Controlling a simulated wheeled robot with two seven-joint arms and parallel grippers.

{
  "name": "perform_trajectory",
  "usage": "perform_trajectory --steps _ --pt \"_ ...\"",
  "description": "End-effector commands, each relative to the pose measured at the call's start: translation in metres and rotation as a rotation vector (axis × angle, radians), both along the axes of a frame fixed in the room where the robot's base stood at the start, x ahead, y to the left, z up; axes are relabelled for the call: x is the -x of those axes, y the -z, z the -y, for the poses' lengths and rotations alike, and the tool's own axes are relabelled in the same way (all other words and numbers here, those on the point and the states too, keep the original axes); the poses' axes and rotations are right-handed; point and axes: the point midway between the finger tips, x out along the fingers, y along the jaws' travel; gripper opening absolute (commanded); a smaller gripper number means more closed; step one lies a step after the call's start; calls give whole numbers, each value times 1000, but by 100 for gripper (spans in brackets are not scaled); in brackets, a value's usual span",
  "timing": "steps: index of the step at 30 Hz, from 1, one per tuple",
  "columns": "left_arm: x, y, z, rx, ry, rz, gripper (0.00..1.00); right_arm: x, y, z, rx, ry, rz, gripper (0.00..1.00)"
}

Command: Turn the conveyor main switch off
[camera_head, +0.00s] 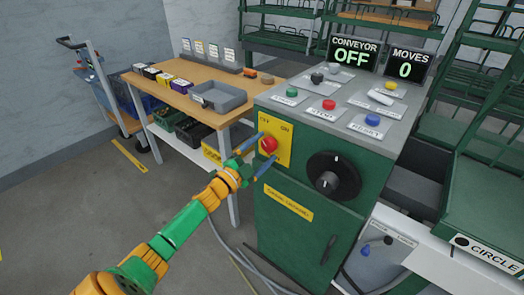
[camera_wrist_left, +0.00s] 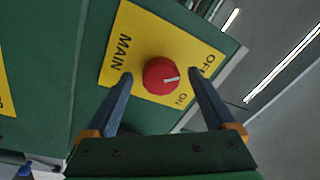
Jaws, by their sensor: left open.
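The main switch is a red round knob (camera_head: 268,144) on a yellow plate (camera_head: 284,152) marked OFF and ON, on the front of the green console. In the left wrist view the knob (camera_wrist_left: 160,76) has a white mark pointing right, roughly toward the OFF label. The conveyor display (camera_head: 352,54) reads OFF. My left gripper (camera_head: 255,154) is open in front of the plate. In the left wrist view its fingers (camera_wrist_left: 160,80) stand apart on either side of the knob, with gaps showing. My right gripper is not in view.
A large black dial (camera_head: 333,178) sits right of the plate. Coloured push buttons (camera_head: 328,105) are on the console top. A wooden table (camera_head: 177,90) with a grey tray (camera_head: 219,97) stands behind left. Cables lie on the floor. The floor at left is mostly open.

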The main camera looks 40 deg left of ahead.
Motion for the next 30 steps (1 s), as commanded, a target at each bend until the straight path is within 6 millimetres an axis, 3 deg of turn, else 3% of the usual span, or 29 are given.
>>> perform_trajectory --steps 14,27,30 --pt "67 8 -6 2 0 -2 88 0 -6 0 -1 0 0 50" --pt "70 8 -7 1 -1 -1 88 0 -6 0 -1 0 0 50" --pt "72 24 -11 40 -29 -56 88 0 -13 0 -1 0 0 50"
